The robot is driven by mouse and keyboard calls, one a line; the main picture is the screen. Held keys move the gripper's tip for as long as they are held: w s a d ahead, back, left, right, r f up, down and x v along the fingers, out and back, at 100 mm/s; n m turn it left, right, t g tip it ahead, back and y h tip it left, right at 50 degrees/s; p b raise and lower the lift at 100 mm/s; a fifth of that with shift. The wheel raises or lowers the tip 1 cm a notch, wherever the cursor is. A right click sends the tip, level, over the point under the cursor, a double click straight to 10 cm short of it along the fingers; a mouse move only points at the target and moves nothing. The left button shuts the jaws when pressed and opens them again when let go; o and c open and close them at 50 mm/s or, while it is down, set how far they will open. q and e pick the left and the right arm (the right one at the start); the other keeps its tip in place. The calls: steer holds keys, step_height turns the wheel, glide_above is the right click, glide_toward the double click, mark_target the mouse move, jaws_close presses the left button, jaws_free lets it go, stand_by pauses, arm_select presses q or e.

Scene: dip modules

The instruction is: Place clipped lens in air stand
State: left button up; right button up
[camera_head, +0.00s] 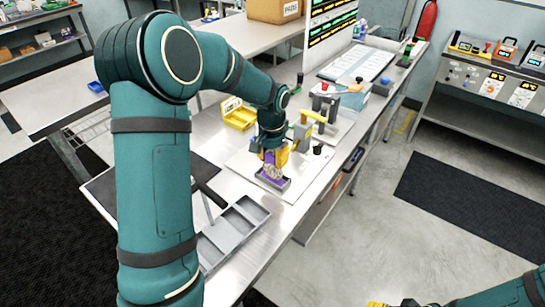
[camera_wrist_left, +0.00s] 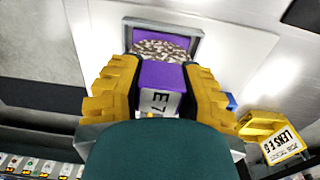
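My left gripper (camera_head: 272,162) points down over the white board on the bench. In the left wrist view its yellow fingers (camera_wrist_left: 158,92) are closed on the sides of a purple clip (camera_wrist_left: 158,76) with a pale label. A speckled, brownish lens-like piece (camera_wrist_left: 158,49) shows at the clip's far end. Just beyond it is a small grey-framed stand with a purple inside (camera_wrist_left: 196,42), also in the head view (camera_head: 273,184). I cannot tell whether the piece touches the stand. My right gripper (camera_head: 390,304) shows only as yellow tips at the bottom edge.
A yellow bin (camera_head: 238,114) stands behind the gripper; its label shows in the left wrist view (camera_wrist_left: 283,144). A grey compartment tray (camera_head: 232,235) lies in front. A post with a yellow handle (camera_head: 313,116) and a black knob (camera_head: 318,149) stand close to the right.

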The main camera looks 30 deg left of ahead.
arm_select(q)
steer(key=o, duration=0.3)
steer(key=shift+o, duration=0.2)
steer(key=shift+r, duration=0.1)
steer(key=shift+r, duration=0.35)
step_height(320, 180, up, 11)
steer(key=shift+a+r+p, duration=0.1)
steer(key=shift+r+p, duration=0.1)
steer(key=shift+p, duration=0.8)
